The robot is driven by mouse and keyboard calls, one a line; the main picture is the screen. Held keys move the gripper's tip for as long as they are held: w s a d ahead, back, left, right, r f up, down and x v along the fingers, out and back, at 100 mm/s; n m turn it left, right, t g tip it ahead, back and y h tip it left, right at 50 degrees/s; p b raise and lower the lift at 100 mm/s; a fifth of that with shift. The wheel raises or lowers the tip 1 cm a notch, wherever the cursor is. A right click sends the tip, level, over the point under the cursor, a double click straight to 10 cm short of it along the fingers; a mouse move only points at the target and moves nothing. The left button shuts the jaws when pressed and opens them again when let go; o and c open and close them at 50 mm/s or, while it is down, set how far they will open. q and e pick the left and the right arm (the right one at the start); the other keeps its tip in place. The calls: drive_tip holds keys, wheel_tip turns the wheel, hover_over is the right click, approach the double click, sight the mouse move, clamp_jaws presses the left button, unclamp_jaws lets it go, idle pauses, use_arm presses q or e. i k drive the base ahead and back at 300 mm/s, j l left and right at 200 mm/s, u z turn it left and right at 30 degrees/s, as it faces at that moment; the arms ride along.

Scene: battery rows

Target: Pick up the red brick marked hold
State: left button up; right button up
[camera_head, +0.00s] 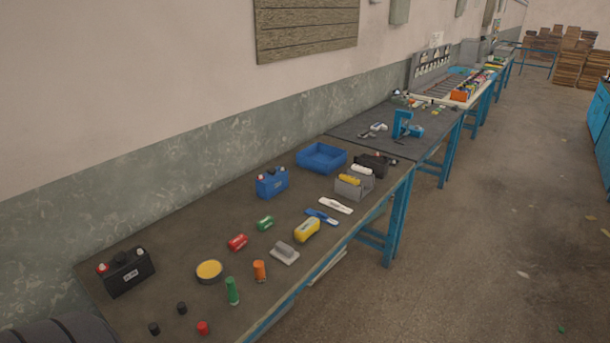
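A small red block (238,242) lies on the near workbench (205,215), left of the middle of its top. It has a pale marking that is too small to read. A green block (265,223) of similar shape lies just behind it to the right. Neither of my grippers shows in the head view. Nothing is touching the red block.
A round yellow tin (209,271) lies in front of the red block, with an orange cylinder (259,270) and a green cylinder (232,290) nearby. A black battery (126,272) stands left, a blue battery (272,182) behind. A blue tray (321,158) is at the back.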

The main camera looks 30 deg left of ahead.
sight(240, 241)
drive_tip(key=u, duration=1.55)
drive_tip(key=k+l+z, duration=0.2)
drive_tip(key=k, duration=0.25)
drive_tip(key=j, duration=0.1)
